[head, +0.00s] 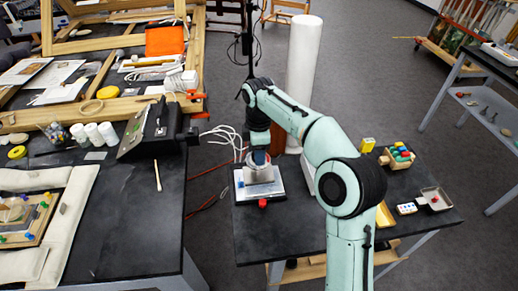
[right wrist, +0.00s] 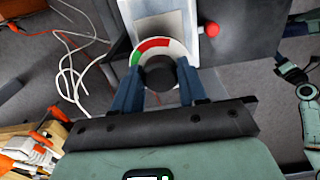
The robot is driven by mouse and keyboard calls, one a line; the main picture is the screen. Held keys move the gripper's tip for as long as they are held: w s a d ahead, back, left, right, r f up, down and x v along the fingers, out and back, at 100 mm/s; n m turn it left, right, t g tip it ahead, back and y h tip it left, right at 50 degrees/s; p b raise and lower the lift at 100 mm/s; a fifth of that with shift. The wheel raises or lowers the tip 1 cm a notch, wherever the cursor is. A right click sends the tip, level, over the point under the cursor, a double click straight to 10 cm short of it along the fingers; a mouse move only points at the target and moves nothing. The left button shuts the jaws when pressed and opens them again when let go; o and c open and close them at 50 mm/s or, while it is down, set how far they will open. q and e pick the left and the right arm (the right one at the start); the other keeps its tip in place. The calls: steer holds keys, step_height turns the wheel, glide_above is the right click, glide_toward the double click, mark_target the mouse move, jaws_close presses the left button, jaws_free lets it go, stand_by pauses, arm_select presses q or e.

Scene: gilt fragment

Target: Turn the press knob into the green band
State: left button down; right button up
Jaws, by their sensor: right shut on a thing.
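The press (head: 262,191) stands on a small black table, with a pale base and a round dial on top. In the right wrist view its dial (right wrist: 178,47) has a white rim with a red band and a green band, green at the left. The round black press knob (right wrist: 160,72) sits in the dial's middle. My right gripper (right wrist: 158,84) has its blue fingers on either side of the knob and is shut on it. In the head view the right gripper (head: 259,158) reaches down onto the press from above and hides the knob. No pointer mark shows clearly. My left gripper is not in view.
A red ball-shaped knob (head: 263,203) sticks out at the press's front; a white roll (head: 303,75) stands behind. Pale cables (head: 226,135) hang at the left, between the tables.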

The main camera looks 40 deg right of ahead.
steer(key=m+p, duration=0.1)
steer(key=m, duration=0.2)
steer(key=shift+r+m+p, duration=0.1)
steer(key=shift+m+p, duration=0.2)
steer(key=m+p, duration=0.1)
steer(key=m, duration=0.3)
steer(key=shift+a+m, duration=0.1)
steer(key=shift+m, duration=0.2)
steer(key=m+p, duration=0.1)
steer(key=m, duration=0.3)
steer(key=shift+m, duration=0.3)
steer(key=m+p, duration=0.1)
steer(key=m, duration=0.4)
steer(key=shift+a, duration=0.1)
steer(key=m, duration=0.5)
steer(key=shift+m+p, duration=0.4)
steer(key=m, duration=1)
steer(key=shift+w+m+p, duration=0.1)
steer(key=shift+m+p, duration=0.25)
steer(key=shift+m, duration=0.05)
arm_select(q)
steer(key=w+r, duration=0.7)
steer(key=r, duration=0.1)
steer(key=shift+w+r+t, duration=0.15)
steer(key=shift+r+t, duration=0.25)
arm_select(e)
steer(key=shift+m, duration=2.6)
